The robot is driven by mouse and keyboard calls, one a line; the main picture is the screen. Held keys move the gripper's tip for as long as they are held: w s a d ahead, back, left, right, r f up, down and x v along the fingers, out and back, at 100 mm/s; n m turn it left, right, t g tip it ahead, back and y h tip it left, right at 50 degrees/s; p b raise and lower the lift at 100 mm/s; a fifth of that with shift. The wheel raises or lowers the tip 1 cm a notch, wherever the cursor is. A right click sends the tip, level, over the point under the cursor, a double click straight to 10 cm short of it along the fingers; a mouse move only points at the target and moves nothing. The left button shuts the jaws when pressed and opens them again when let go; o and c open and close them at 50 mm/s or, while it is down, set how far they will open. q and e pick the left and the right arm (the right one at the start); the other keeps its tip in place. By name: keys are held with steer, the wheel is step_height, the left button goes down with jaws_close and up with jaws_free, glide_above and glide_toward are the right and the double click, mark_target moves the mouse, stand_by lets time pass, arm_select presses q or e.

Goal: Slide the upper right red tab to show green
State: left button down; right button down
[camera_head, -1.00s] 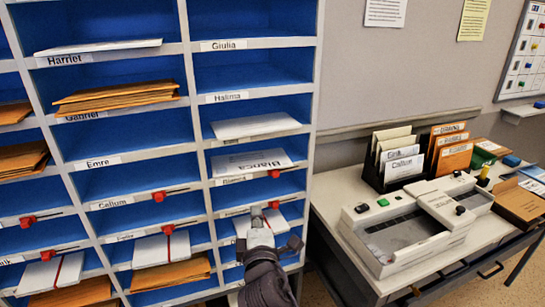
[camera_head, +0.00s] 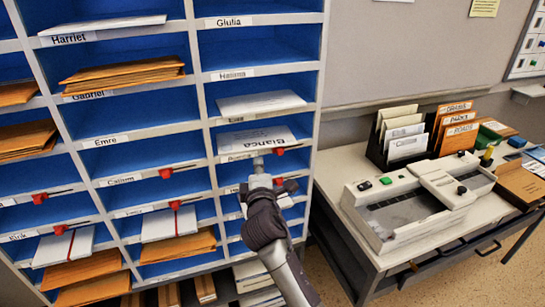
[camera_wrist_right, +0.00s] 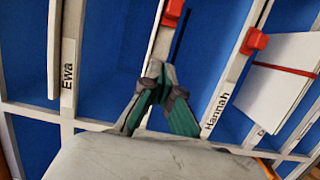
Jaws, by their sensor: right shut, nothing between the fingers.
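The upper right red tab (camera_head: 278,151) sits on a dark slot in a shelf lip of the pigeonhole rack's right column. A second red tab (camera_head: 278,181) is one lip below it. My right gripper (camera_head: 258,166) is shut and empty, its tip in front of the rack just left of and slightly below the upper tab. In the right wrist view, the closed fingers (camera_wrist_right: 164,88) lie below one red tab (camera_wrist_right: 172,12), with another red tab (camera_wrist_right: 255,42) to the right. Contact with the lip cannot be told. No green shows beside these tabs. My left gripper is out of view.
The rack (camera_head: 322,90) has blue compartments with envelopes and papers, and more red tabs at left, one of them here (camera_head: 165,172). A desk at right bears a beige machine (camera_head: 400,215) and a black file holder (camera_head: 376,155). Floor shows at lower right.

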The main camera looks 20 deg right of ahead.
mark_target(271, 151)
steer(key=shift+x, duration=1)
steer(key=d+p, duration=0.1)
steer(key=d, duration=0.1)
steer(key=shift+s+d+r, duration=0.1)
steer(key=shift+s+d, duration=0.05)
steer(key=shift+d, duration=0.2)
steer(key=shift+s+d+p, duration=0.1)
steer(key=shift+d+p, duration=0.25)
steer(key=shift+d, duration=0.25)
